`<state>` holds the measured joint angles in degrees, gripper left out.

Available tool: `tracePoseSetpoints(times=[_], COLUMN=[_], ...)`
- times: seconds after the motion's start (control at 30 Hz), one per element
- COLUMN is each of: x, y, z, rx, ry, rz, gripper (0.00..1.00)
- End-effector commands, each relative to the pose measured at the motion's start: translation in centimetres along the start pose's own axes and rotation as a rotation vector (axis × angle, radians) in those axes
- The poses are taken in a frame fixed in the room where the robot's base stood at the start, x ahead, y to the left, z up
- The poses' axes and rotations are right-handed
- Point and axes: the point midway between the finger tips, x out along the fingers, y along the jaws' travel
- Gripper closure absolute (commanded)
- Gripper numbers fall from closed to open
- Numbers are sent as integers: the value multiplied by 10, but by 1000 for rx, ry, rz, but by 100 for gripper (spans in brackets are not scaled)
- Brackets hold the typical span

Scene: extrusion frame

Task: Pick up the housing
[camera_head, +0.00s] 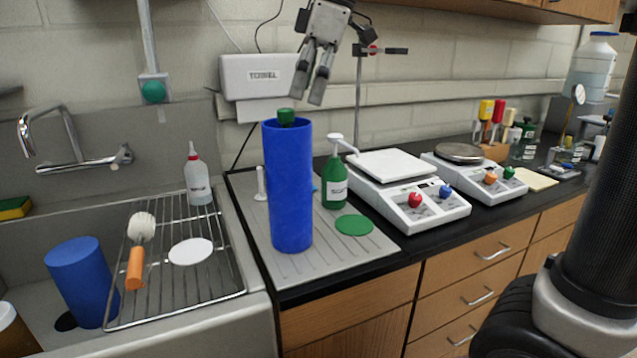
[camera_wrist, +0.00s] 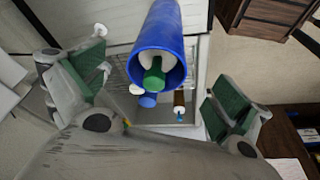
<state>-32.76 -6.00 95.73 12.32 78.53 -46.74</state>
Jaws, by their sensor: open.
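No part is marked as the housing; the tall blue cylinder (camera_head: 289,190) best fits it. It stands upright on the grey ribbed mat (camera_head: 340,262) right of the sink. A green knob (camera_head: 286,117) shows at its top. In the wrist view the blue cylinder (camera_wrist: 161,40) shows its round end, with a green and white part inside the rim. My gripper (camera_head: 309,98) is open and empty, above the cylinder and slightly right in the head view. In the wrist view my open fingers (camera_wrist: 165,90) lie either side of the cylinder's end, apart from it.
A green pump bottle (camera_head: 335,182) stands close right of the cylinder, with a green disc (camera_head: 354,225) before it. Two scales (camera_head: 410,190) stand further right. Left are a wire rack (camera_head: 180,285) and another blue cylinder (camera_head: 80,285) in the sink. A towel dispenser (camera_head: 258,80) hangs behind.

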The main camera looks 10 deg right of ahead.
Motion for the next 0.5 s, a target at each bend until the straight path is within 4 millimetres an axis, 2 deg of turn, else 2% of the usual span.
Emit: tracePoseSetpoints(times=[0.03,0.1,0.37,0.5], x=[2,5,35,57], y=[-1,-2,-4,-8], z=[-12,-20,-22,-26], rx=[-40,-70,-74,-73], ry=[1,3,2,2], rz=[-13,-22,-23,-23], gripper=[0,0,0,0])
